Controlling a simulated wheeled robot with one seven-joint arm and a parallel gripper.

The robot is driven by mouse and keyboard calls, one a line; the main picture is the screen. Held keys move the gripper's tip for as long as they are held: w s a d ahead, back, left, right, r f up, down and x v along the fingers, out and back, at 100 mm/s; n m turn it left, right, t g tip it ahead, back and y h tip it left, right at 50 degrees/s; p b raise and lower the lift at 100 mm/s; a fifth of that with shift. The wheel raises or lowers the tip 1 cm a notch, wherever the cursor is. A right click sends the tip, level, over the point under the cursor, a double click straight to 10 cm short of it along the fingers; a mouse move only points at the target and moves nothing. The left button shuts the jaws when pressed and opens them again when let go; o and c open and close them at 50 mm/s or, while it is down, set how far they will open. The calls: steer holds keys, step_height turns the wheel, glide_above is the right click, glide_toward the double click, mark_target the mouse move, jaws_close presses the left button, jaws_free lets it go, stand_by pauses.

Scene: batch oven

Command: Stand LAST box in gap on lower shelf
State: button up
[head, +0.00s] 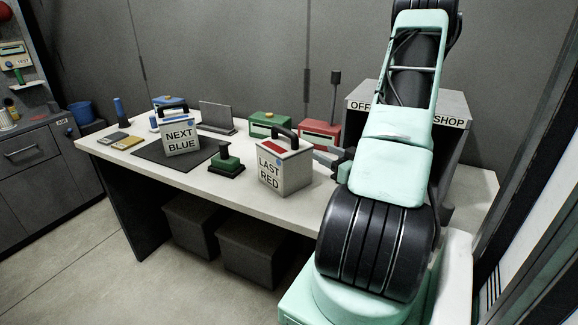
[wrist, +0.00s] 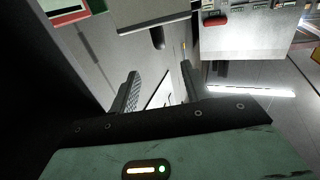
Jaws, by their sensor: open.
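The LAST box (head: 283,168) is white with a red panel on top and a black handle, labelled "LAST RED". It stands upright on the white table, left of my arm. My gripper (head: 338,162) is just right of the box, apart from its handle and partly hidden by my arm. In the wrist view my gripper (wrist: 160,82) has its two fingers spread with nothing between them. A grey cabinet (head: 450,103), its sign partly covered, stands at the table's right end. My arm hides most of its front, so the lower shelf and gap cannot be made out.
The NEXT BLUE box (head: 181,142) stands on a dark mat at left. A green-and-black stamp-like object (head: 226,160) sits between the boxes. Green (head: 270,124) and red (head: 320,134) cases stand behind. The table's front edge (head: 220,193) is clear.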

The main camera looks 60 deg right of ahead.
steer(key=b, duration=0.8)
glide_toward(289, 133)
steer(key=p+x, duration=0.2)
steer(key=x, duration=0.1)
steer(key=p+x, duration=0.1)
steer(key=shift+w+d+f, duration=0.15)
steer(key=shift+d+f, duration=0.2)
steer(key=shift+f, duration=0.05)
steer(key=p+x, duration=0.2)
steer(key=x, duration=0.3)
steer(key=shift+w+d+p, duration=0.15)
steer(key=shift+w+p, duration=0.05)
steer(key=shift+p, duration=0.1)
steer(key=shift+w+d, duration=0.15)
steer(key=shift+w, duration=0.25)
jaws_close()
steer(key=shift+r, duration=0.1)
